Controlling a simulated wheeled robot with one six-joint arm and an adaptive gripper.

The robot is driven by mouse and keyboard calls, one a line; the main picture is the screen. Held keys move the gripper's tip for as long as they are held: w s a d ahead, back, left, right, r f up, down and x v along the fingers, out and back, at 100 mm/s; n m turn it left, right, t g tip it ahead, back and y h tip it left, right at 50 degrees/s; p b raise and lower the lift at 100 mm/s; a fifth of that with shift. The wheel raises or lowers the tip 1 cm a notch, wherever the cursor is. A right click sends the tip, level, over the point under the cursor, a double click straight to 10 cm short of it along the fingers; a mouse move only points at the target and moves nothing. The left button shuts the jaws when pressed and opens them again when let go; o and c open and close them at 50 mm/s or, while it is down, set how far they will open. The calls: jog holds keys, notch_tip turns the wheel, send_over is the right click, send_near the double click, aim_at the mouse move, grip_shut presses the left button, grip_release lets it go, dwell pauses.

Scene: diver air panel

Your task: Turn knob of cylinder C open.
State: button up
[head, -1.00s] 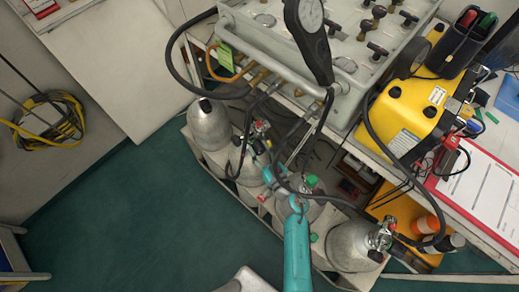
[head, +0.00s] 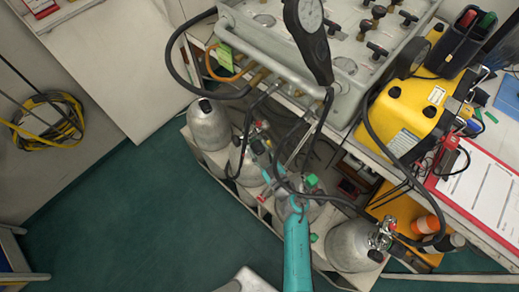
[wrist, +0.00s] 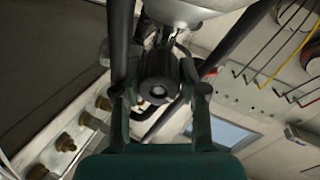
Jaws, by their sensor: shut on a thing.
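In the wrist view, the two fingers of my gripper (wrist: 160,98) stand on either side of a ribbed black knob (wrist: 159,78) and are shut on it. In the head view, my gripper (head: 270,174) reaches in among the cylinder valves, and hoses and my own teal wrist partly hide it. A grey cylinder (head: 244,172) stands to its left, and another cylinder (head: 318,208) is partly hidden behind my wrist. I see no letter that marks cylinder C, and I cannot read the knob's turn from these views.
More grey cylinders stand at the left (head: 208,128) and right (head: 350,248) of the row. Black hoses hang close around my gripper. The valve panel (head: 345,70) and a yellow case (head: 405,115) sit behind. The green floor (head: 120,210) is clear at the left.

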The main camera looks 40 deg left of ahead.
aim_at(259, 148)
jog(key=o, duration=1.2)
jog(key=shift+c, duration=0.2)
notch_tip(259, 148, up, 10)
